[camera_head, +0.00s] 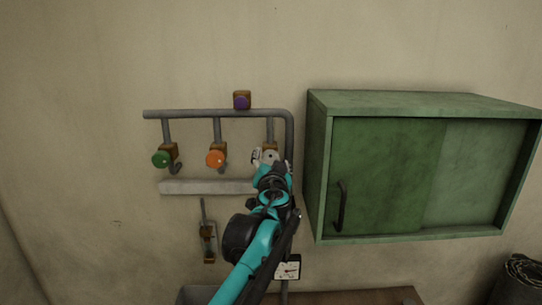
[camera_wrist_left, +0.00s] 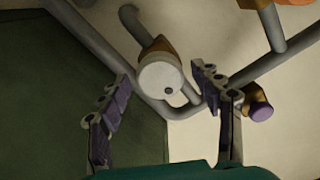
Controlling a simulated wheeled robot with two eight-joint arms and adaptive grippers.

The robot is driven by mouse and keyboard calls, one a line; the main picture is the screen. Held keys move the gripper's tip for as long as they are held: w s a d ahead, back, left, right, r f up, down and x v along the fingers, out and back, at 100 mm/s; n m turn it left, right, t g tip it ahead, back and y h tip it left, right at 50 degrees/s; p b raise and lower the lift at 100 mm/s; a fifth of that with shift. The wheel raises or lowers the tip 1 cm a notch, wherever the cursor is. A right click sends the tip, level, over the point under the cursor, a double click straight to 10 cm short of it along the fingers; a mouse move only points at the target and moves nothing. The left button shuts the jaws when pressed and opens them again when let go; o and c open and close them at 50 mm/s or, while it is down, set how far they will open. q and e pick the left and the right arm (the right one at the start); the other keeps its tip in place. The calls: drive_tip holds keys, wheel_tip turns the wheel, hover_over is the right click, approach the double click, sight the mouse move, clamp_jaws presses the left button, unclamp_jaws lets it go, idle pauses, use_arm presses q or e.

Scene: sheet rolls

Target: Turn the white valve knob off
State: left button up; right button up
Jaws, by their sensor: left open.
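The white valve knob (camera_wrist_left: 161,78) is a round white disc with a small dark dot near its edge, on a brown valve body. In the left wrist view it lies just beyond and between the fingertips of my left gripper (camera_wrist_left: 162,80). The fingers are apart, one on either side, and I see no clear contact. In the head view the white knob (camera_head: 271,156) is largely hidden behind my left gripper (camera_head: 268,158), at the right end of the pipe row. My right gripper is not in view.
An orange knob (camera_head: 216,159) and a green knob (camera_head: 161,159) sit to the left on the same pipe (camera_head: 200,113). A purple knob (camera_head: 241,101) is above. A green cabinet (camera_head: 315,165) stands close on the right. A gauge (camera_head: 288,268) is below.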

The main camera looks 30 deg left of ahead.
use_arm(q)
drive_tip(key=shift+x, duration=0.9)
drive_tip(key=c, duration=1.2)
